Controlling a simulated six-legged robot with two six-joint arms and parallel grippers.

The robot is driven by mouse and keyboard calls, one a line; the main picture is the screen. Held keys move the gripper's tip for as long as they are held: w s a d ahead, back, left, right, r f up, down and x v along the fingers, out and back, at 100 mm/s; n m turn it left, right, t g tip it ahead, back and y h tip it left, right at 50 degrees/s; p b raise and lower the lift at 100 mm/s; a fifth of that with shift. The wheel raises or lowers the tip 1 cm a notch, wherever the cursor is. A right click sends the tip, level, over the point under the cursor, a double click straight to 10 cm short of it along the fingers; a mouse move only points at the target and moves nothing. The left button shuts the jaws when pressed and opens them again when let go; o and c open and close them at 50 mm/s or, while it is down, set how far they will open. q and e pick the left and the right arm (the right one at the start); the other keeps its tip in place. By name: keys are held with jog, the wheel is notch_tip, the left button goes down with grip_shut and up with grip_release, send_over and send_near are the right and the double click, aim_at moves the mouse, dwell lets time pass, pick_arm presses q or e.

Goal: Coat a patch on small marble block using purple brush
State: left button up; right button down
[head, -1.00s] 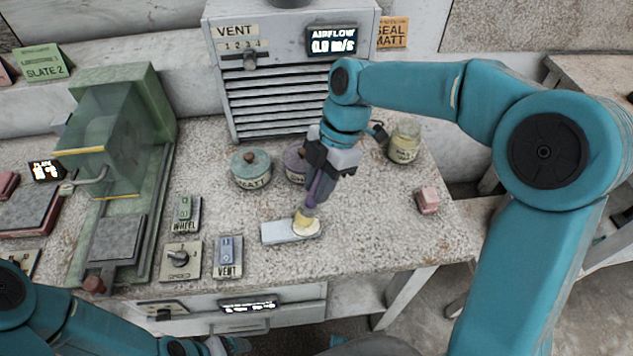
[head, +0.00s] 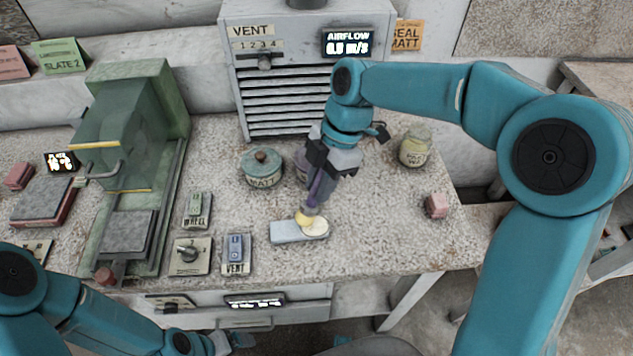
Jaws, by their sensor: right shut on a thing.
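The small marble block (head: 285,233) is a pale blue-grey slab lying flat near the front of the speckled bench. A round cream patch (head: 316,229) covers its right end. My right gripper (head: 328,160) is shut on the purple brush (head: 319,192), which it holds slanting down over the block. The brush's yellow bristles are at the block's back edge beside the patch; I cannot tell whether they touch. My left gripper (head: 226,343) is low at the front, below the bench edge; its jaws are too small and partly cut off to read.
A teal-lidded MATT pot (head: 262,168) stands behind the block, with a purple pot (head: 301,165) partly hidden by my gripper. A yellowish jar (head: 415,148) and pink block (head: 437,205) are right. Switch boxes (head: 236,254) and a green machine (head: 130,150) are left.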

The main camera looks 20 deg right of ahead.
aim_at(323, 172)
jog(key=shift+s+d+r, duration=0.2)
jog(key=shift+d+r, duration=0.05)
jog(key=shift+r, duration=0.1)
jog(key=shift+w, duration=0.1)
jog(key=shift+r, duration=0.2)
notch_tip(323, 172, up, 2)
jog(key=shift+r+p, duration=0.15)
jog(key=shift+p, duration=0.9)
notch_tip(323, 172, up, 4)
jog(key=p, duration=0.3)
